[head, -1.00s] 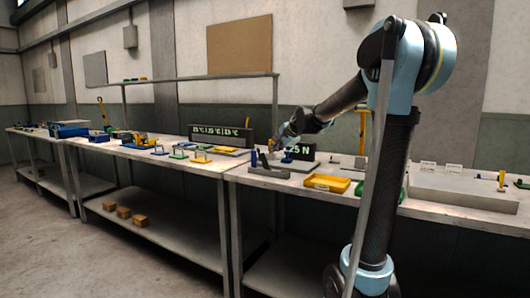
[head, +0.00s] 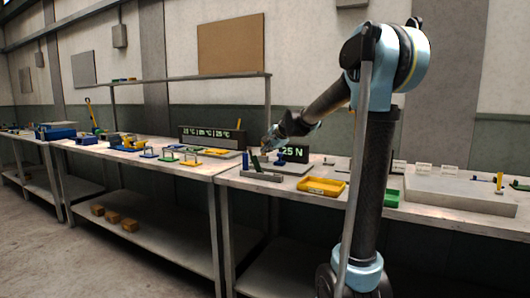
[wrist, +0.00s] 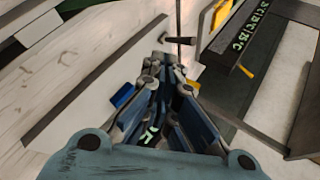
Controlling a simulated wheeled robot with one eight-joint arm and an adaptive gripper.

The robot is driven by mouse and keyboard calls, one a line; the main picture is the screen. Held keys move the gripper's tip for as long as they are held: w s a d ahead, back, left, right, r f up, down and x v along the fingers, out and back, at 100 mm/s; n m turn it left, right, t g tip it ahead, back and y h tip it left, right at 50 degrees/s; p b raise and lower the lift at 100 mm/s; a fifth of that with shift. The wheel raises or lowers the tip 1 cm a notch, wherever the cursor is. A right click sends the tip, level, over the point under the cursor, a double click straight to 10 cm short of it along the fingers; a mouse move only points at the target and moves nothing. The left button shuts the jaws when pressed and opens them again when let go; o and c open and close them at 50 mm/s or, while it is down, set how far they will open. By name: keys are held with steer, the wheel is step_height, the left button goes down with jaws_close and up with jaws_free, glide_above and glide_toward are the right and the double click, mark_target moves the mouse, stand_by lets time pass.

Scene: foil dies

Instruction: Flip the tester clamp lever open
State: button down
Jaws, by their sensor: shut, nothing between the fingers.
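The tester has a dark display reading 25 N (head: 293,153) and a flat grey base on the right-hand bench. A small blue part (head: 281,160) stands on that base, and blue also shows left of the fingers in the wrist view (wrist: 122,94). My gripper (head: 268,146) is shut and empty, low over the tester's left side. In the wrist view its fingertips (wrist: 162,62) are close to a dark T-shaped piece (wrist: 179,40), which may be the clamp lever. I cannot tell whether they touch. The fingers partly hide the tester's green digits.
A grey block (head: 262,177) with upright pieces lies left of the tester. A yellow tray (head: 321,187) and a green bin (head: 392,197) are to the right. A long temperature display (head: 212,138) stands on the neighbouring bench. A large grey slab (head: 455,196) lies further right.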

steer(key=x, duration=0.8)
steer(key=shift+w+a+r, duration=0.15)
steer(key=shift+w+a, duration=0.2)
steer(key=shift+w, duration=0.15)
steer(key=shift+w+a+r, duration=0.15)
steer(key=shift+w+a, duration=0.15)
steer(key=shift+w, duration=0.25)
steer(key=shift+w+a+r, duration=0.15)
steer(key=shift+w+a, duration=0.2)
steer(key=shift+w, duration=0.25)
steer(key=shift+a, duration=0.15)
